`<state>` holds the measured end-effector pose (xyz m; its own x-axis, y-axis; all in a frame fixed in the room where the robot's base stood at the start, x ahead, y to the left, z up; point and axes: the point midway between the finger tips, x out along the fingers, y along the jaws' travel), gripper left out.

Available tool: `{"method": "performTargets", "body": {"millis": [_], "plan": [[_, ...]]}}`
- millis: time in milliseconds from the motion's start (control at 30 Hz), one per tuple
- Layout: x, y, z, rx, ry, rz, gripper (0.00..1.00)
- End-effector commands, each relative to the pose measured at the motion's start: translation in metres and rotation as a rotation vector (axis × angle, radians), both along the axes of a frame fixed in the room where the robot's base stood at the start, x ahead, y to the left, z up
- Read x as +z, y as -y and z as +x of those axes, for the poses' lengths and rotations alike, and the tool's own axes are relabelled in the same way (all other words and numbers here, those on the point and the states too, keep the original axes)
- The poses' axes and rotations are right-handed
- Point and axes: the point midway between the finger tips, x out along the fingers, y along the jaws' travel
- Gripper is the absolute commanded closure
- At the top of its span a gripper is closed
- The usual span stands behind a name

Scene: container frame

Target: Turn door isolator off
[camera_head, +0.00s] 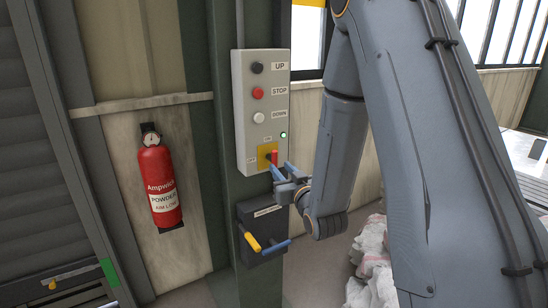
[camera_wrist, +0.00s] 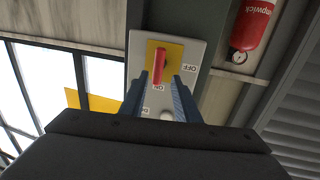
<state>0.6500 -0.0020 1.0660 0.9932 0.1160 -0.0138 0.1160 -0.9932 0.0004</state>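The door isolator is a red handle (camera_head: 274,157) on a yellow plate (camera_head: 263,152), low on the grey control box (camera_head: 246,100). In the wrist view the red handle (camera_wrist: 159,64) stands lengthwise on the yellow plate (camera_wrist: 172,52), its lower end toward the ON label (camera_wrist: 158,87). The OFF label (camera_wrist: 190,68) is to the side. My gripper (camera_head: 280,171) is at the isolator in the head view. In the wrist view my gripper (camera_wrist: 159,78) is open, with blue fingertips either side of the handle's lower end. I cannot tell whether they touch it.
UP, STOP and DOWN buttons (camera_head: 258,92) and a lit green lamp (camera_head: 283,134) are on the box. A dark box (camera_head: 262,215) with yellow and blue levers is below. A fire extinguisher (camera_head: 158,180) hangs to the left. White sacks (camera_head: 373,265) lie on the floor.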

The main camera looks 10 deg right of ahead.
Motion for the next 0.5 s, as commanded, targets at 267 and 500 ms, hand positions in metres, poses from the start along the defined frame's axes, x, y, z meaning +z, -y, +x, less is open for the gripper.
{"method": "performTargets", "body": {"millis": [267,500], "plan": [[0.004,-0.004,0.031,0.003,0.016,0.002,0.71],[0.003,-0.008,0.064,0.002,0.014,0.002,0.71]]}}
